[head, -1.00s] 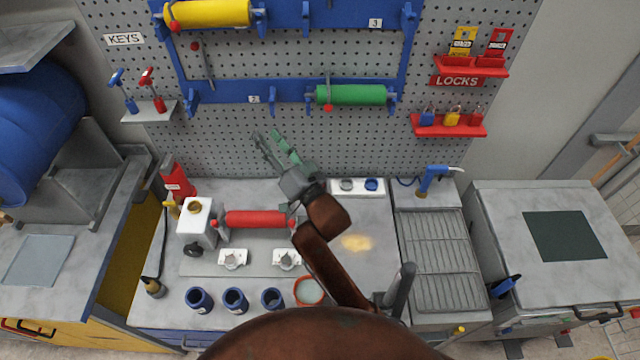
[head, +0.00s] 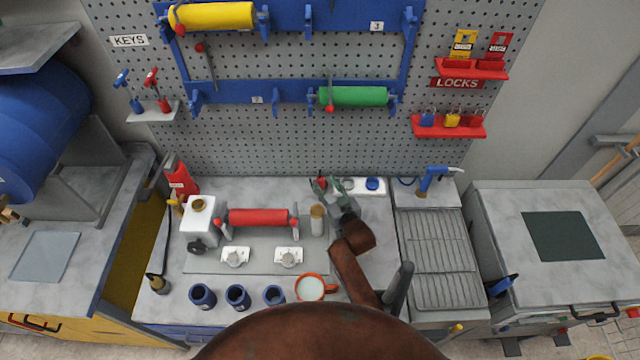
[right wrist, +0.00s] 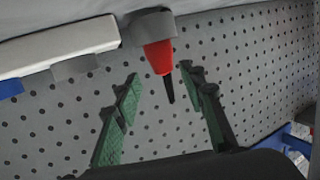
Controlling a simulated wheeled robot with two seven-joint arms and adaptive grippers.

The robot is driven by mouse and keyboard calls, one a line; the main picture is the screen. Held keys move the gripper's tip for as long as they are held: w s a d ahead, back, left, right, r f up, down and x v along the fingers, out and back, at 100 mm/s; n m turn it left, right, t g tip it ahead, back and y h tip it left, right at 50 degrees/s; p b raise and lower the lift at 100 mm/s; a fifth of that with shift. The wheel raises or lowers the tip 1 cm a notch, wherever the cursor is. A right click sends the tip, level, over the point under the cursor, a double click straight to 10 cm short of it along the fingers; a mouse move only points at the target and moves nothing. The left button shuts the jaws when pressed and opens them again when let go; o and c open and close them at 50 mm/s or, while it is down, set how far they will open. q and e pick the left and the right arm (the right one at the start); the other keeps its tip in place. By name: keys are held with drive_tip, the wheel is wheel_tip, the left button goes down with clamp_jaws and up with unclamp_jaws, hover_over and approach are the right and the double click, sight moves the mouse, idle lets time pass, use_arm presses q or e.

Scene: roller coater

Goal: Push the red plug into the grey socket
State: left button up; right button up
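The red plug (right wrist: 158,57) shows in the right wrist view with a dark tapered end, and its other end meets a grey round piece (right wrist: 150,26). In the head view the red plug (head: 321,182) is a small red patch at the back of the bench. The grey socket (head: 347,184) sits on a white plate just right of it; it also shows in the wrist view (right wrist: 78,67). My right gripper (head: 329,187) is open and empty; its green-padded fingers (right wrist: 160,79) lie either side of the plug's line. Contact cannot be told. My left gripper is out of view.
A blue socket (head: 372,184) shares the white plate. The perforated wall rises close behind. A red roller (head: 258,217), a pale cylinder (head: 317,220) and an orange cup (head: 311,288) stand to the left and front. A metal rack (head: 440,255) is at right.

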sight(322, 180)
drive_tip(key=x, duration=0.4)
drive_tip(key=shift+a, duration=0.3)
drive_tip(key=shift+c, duration=0.6)
clamp_jaws()
